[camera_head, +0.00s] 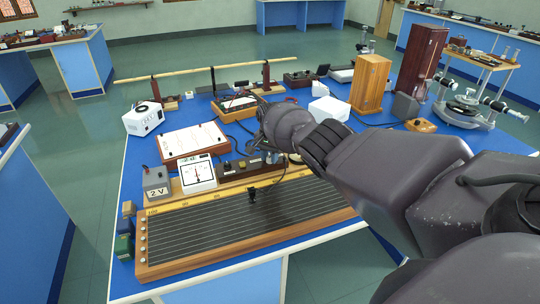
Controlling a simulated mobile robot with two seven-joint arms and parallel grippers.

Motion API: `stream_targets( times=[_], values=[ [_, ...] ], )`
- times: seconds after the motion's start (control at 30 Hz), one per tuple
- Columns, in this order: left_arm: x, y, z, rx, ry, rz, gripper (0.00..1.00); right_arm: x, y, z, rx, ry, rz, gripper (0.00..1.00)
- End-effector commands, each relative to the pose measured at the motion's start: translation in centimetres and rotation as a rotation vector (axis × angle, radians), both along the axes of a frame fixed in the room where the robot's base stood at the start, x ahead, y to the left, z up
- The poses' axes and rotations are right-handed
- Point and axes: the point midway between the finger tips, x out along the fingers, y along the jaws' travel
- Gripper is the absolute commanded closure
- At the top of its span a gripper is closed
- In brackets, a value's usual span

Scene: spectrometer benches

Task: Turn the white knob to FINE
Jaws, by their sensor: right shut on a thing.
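My right arm comes in from the right and reaches over the blue bench (352,228). Its dark gripper (268,155) is low among the instruments behind the long wire board (225,222). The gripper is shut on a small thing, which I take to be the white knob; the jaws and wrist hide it. The knob's marks and the word FINE cannot be read from here. A brown box with dark fittings (232,170) stands just left of the gripper. My left gripper is not in view.
A white dial meter (198,174) and a grey 2 V box (156,183) stand left of the gripper. A black upright piece (252,194) stands on the wire board.

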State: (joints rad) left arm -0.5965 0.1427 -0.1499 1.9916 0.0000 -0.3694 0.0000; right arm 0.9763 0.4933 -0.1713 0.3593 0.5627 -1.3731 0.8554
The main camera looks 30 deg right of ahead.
Motion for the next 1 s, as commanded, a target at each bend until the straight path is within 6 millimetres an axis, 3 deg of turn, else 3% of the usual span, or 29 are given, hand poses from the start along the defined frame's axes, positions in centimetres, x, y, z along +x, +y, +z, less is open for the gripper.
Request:
stream_targets(
  times=[0.57,0.6,0.73,1.0],
  values=[
    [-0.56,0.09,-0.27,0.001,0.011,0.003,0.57,0.12,-0.10,0.21,-0.002,-0.005,-0.029,0.95],
    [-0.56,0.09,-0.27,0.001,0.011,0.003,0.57,0.12,-0.11,0.21,-0.002,-0.005,-0.029,0.65],
    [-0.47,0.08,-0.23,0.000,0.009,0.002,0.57,0.09,-0.10,0.17,-0.002,-0.003,-0.029,0.46],
    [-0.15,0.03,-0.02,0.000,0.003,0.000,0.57,0.05,-0.06,0.15,-0.001,-0.002,-0.028,0.46]
  ],
)
